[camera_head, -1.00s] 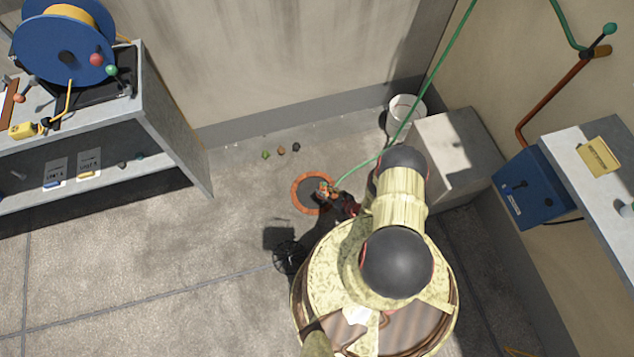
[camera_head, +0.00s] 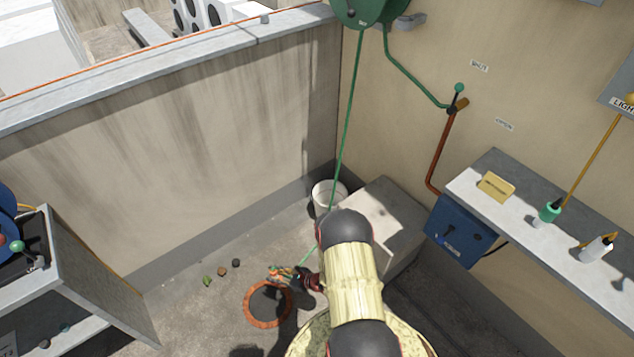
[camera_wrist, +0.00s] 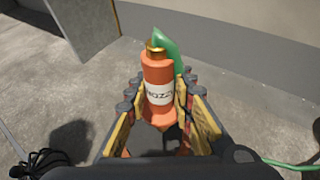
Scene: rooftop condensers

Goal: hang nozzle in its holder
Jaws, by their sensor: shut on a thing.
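The orange nozzle (camera_wrist: 158,85) has a white label and a green hose at its far end. My gripper (camera_wrist: 160,108) is shut on it, with a finger on each side, in the wrist view. In the head view my gripper (camera_head: 290,275) and the nozzle are small, above the floor near an orange-rimmed dark disc (camera_head: 266,322). The green hose (camera_head: 348,120) runs from the nozzle up to a green reel (camera_head: 366,10) on the wall. I cannot make out a nozzle holder for certain.
A white bucket (camera_head: 327,196) and a grey block (camera_head: 388,215) stand in the corner. A shelf (camera_head: 545,215) with bottles and a blue box (camera_head: 457,232) are at right. A bench (camera_head: 88,290) is at left. Several small lumps (camera_head: 221,271) lie on the floor.

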